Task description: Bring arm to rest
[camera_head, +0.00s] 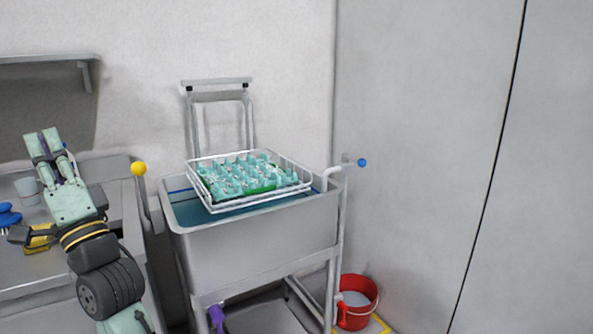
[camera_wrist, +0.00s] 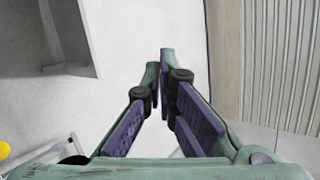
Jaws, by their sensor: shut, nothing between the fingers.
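My gripper (camera_head: 42,142) is at the left of the head view, raised in front of the sink counter and pointing up. Its fingers are shut and empty. In the wrist view the fingertips (camera_wrist: 160,75) come close together with nothing between them, against the pale wall. My arm runs down from the gripper to the bottom edge of the head view. A white wire basket (camera_head: 311,187) sits tilted on the steel tub (camera_head: 250,243), and teal egg trays (camera_head: 245,175) lie in it. My gripper is well to the left of the basket, apart from it.
A yellow knob (camera_head: 138,169) is close to my arm. A red bucket (camera_head: 357,303) stands on the floor.

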